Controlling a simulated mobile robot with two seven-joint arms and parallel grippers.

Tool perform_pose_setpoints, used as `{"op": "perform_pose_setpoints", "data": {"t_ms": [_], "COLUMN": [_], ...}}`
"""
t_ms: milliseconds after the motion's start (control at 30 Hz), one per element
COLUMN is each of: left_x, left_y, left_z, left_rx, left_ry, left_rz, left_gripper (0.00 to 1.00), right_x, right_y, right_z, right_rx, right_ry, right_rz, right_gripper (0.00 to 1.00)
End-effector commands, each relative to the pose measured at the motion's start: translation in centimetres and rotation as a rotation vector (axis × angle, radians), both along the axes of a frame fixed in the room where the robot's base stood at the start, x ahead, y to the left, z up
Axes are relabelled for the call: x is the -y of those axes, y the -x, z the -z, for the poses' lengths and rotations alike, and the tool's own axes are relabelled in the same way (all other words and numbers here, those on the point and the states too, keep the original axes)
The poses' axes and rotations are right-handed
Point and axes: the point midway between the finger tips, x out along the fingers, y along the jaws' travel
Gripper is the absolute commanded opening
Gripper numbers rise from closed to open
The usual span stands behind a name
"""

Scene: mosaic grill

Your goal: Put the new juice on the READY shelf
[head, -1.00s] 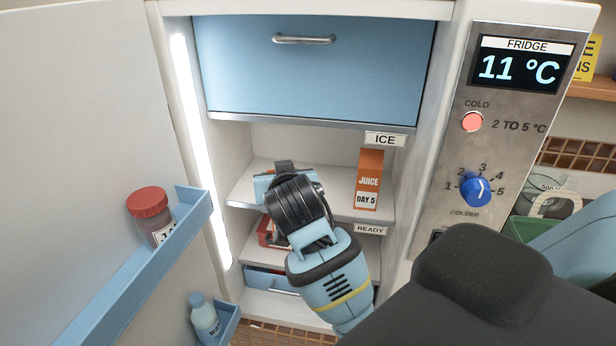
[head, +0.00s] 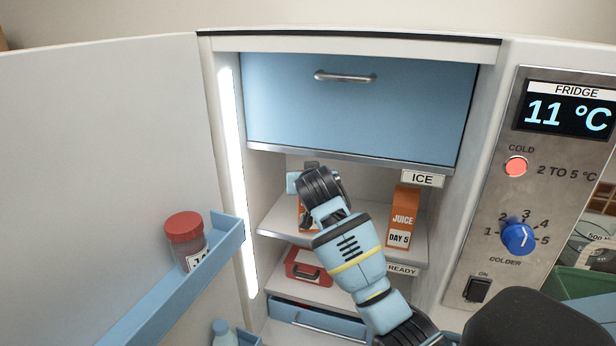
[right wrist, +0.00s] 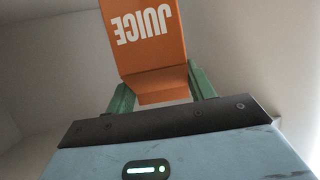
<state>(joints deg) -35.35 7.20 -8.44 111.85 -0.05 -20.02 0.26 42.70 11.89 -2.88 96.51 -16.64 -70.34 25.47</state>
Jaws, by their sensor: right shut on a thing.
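My right gripper (head: 304,184) is inside the open fridge, above the left part of the upper shelf (head: 285,229). In the right wrist view, its green fingers (right wrist: 160,97) are shut on an orange juice carton (right wrist: 150,62), whose JUICE lettering appears upside down. In the head view, only a strip of this carton (head: 304,216) shows behind my wrist; I cannot tell whether its base touches the shelf. Another juice carton, marked DAY 5 (head: 403,219), stands upright at the shelf's right. The READY label (head: 403,270) is just below that shelf's front right. My left gripper is not in view.
A blue ICE drawer (head: 355,110) closes off the space above. A red box (head: 305,267) sits on the shelf below, over a blue drawer (head: 315,318). The open door's rack (head: 190,285) holds a red-lidded jar (head: 186,238) at the left.

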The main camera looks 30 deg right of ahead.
Motion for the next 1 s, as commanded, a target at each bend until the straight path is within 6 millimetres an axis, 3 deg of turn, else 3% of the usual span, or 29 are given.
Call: {"op": "perform_pose_setpoints", "data": {"t_ms": [400,533,967,1000], "left_x": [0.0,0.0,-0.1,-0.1], "left_y": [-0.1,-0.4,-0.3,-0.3], "left_z": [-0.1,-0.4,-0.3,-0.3], "left_rx": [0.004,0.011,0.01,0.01], "left_ry": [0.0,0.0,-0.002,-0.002], "left_rz": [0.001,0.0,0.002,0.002], "left_gripper": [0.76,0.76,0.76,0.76], "right_x": [1.8,1.7,1.7,1.7], "right_y": [-3.5,-3.3,-3.3,-3.3], "right_z": [-0.3,0.9,1.5,1.7], "right_rx": [0.005,0.006,0.006,0.001], "right_ry": [0.001,0.002,0.002,0.0], "right_rz": [0.0,-0.001,-0.001,0.0], "right_gripper": [0.0,0.0,0.0,0.57]}}
